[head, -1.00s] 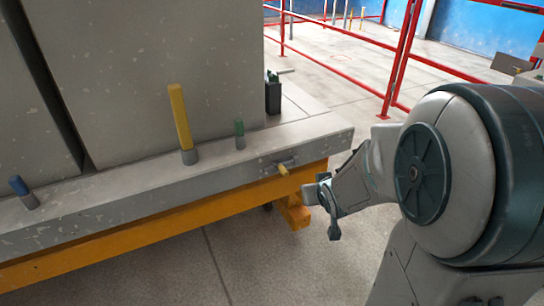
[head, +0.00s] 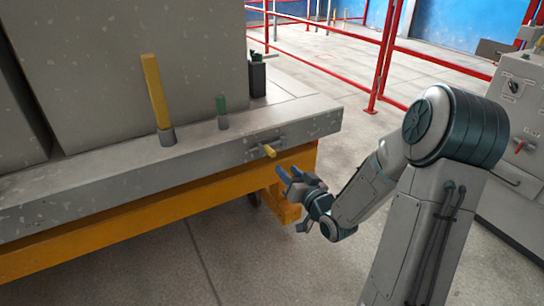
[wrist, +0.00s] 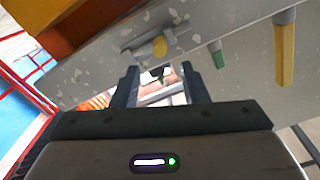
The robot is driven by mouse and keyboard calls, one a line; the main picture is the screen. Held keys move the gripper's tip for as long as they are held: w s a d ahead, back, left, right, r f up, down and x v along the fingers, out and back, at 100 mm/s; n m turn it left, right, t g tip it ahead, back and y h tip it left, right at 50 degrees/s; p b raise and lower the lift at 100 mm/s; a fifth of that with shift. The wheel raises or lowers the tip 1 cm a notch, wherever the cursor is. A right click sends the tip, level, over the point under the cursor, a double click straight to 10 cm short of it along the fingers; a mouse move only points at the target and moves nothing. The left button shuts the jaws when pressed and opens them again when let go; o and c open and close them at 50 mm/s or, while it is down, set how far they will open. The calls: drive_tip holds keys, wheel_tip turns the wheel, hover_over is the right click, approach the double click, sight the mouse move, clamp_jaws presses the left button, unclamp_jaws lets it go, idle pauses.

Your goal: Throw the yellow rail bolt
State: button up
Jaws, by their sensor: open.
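The yellow rail bolt (head: 268,151) is a short yellow handle on a grey barrel, mounted on the outer face of the grey rail (head: 215,148) near its right end. In the wrist view the bolt (wrist: 159,46) shows end-on, just beyond and between my fingertips. My gripper (head: 287,173) is a little below and right of the bolt, apart from it, with its fingers pointing up towards the rail. In the wrist view my gripper (wrist: 160,72) is open, with nothing between its two dark fingers.
A tall yellow post (head: 154,88) and a short green peg (head: 222,112) stand on the rail, before a big concrete panel (head: 140,60). An orange beam (head: 150,213) runs under the rail. A grey control cabinet (head: 515,140) stands right. Open floor lies in front.

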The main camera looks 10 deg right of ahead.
sight(273, 156)
drive_tip(key=b+x, duration=0.1)
drive_tip(key=x, duration=0.9)
drive_tip(key=shift+w+f, duration=0.1)
drive_tip(key=shift+w, duration=0.1)
clamp_jaws()
